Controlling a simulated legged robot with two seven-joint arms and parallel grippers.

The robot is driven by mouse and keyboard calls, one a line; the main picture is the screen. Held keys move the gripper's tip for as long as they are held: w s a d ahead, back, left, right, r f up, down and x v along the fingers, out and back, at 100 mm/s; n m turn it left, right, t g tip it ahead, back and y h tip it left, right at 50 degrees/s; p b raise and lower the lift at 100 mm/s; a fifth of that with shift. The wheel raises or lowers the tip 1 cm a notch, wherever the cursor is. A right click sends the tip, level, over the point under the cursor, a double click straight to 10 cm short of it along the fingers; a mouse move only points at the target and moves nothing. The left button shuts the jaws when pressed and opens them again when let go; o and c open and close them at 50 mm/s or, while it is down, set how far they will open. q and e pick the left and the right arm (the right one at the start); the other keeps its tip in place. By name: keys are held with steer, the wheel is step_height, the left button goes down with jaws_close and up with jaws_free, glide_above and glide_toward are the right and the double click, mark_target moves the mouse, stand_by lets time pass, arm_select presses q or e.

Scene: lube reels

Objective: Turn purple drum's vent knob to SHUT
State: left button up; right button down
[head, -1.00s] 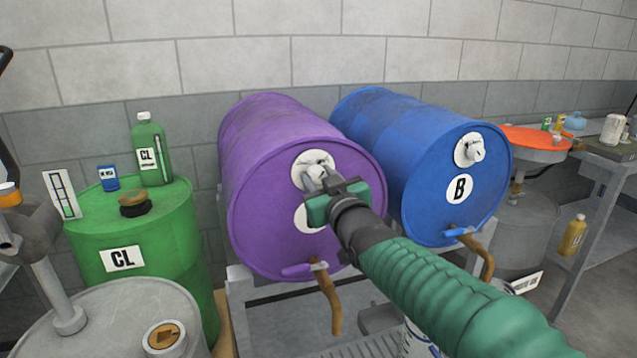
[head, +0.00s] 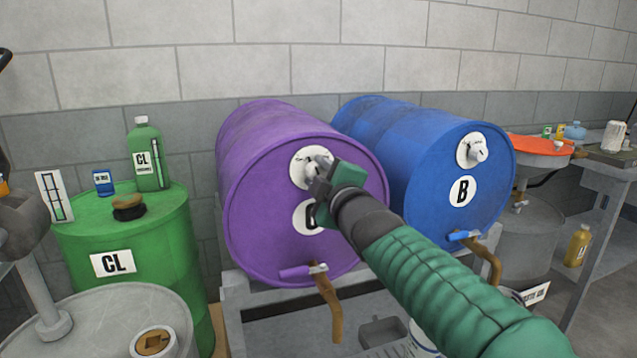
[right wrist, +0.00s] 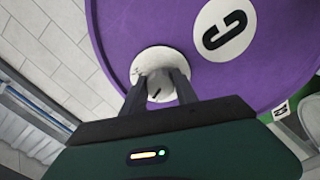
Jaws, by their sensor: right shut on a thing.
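The purple drum (head: 262,215) lies on its side on a rack, its round end facing me. Its white vent knob (head: 318,163) sits on a white round plate (head: 300,176) high on that end. My right gripper (head: 322,174) is at the knob, its fingers shut on it. In the right wrist view the two fingers (right wrist: 158,92) stand on either side of the knob (right wrist: 160,86), over the white plate (right wrist: 146,62). The plate's markings are too small or covered to read. My left gripper is not in view.
A blue drum (head: 405,150) marked B lies to the right. A tap with a brown spout (head: 328,300) hangs from the purple drum's lower edge. A green drum (head: 160,240) with a bottle on it stands at the left. A grey drum (head: 95,315) is in front.

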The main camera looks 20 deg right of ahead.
steer(key=n, duration=0.2)
steer(key=n+b, duration=0.1)
steer(key=n, duration=0.1)
steer(key=shift+f+n, duration=0.3)
steer(key=shift+f, duration=0.1)
stand_by(0.4)
steer(key=c, duration=1.3)
jaws_free()
steer(key=shift+c, duration=0.2)
steer(key=o, duration=0.4)
steer(key=shift+r, duration=0.25)
